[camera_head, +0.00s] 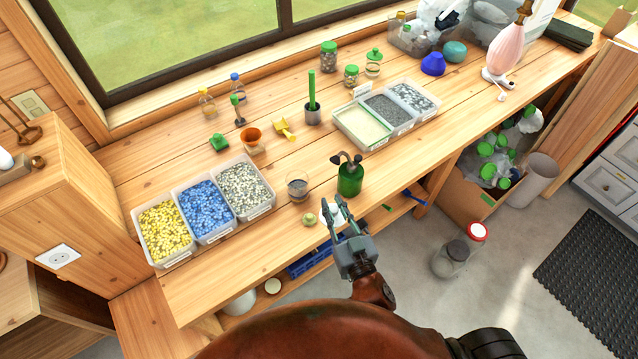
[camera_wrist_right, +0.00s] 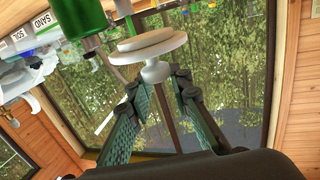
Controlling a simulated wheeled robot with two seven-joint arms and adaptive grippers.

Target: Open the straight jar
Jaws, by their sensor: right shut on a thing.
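My right gripper (camera_head: 343,224) is at the front edge of the bench, just in front of the green pump bottle (camera_head: 350,178). It is shut on the knob of a pale round lid (camera_head: 334,212). In the right wrist view, the lid (camera_wrist_right: 152,46) is a wide white disc, with its knob between the fingertips (camera_wrist_right: 157,84). An open, clear, straight-sided glass jar (camera_head: 297,187) with dark contents stands left of the bottle, apart from the lid. It looks like the straight jar, though I cannot be certain. My left gripper is not in view.
A small pale-green object (camera_head: 309,219) lies left of the gripper at the bench edge. Tubs of yellow, blue and grey pebbles (camera_head: 205,208) stand at left. A divided tray (camera_head: 362,136) stands behind the bottle. Jars with green lids (camera_head: 328,56) stand near the window.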

